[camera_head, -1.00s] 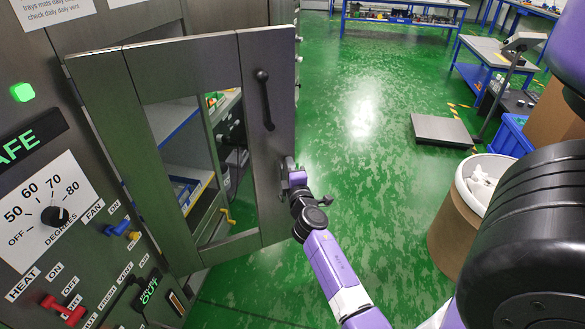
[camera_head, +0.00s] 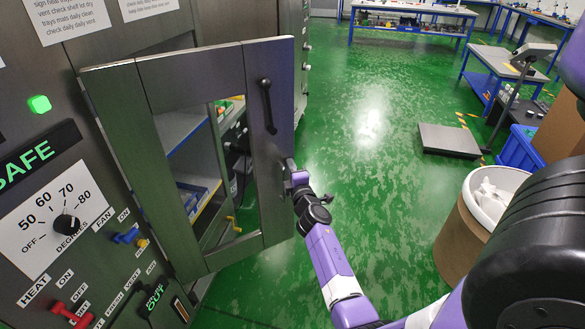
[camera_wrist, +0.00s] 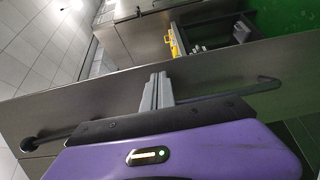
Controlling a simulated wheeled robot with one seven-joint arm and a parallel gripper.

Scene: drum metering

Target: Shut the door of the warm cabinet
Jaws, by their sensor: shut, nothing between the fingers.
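The warm cabinet's door (camera_head: 222,82) stands open in the head view, swung out from the cabinet's front (camera_head: 118,265). It is a grey metal frame with a window, through which shelves show. A black bar handle (camera_head: 268,106) is near its free edge. My gripper (camera_head: 290,170) is at that free edge, below the handle, close against the door. In the wrist view, my gripper (camera_wrist: 157,88) has its grey fingers together, empty, in front of the door's metal face (camera_wrist: 100,98). Whether the fingertips touch the door cannot be told.
A control panel with a dial (camera_head: 67,224) and switches is at left. A drum (camera_head: 470,225) with white contents stands at right, near my arm. A floor scale (camera_head: 449,140), a blue bin (camera_head: 520,150) and benches are farther back. Green floor right of the door is clear.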

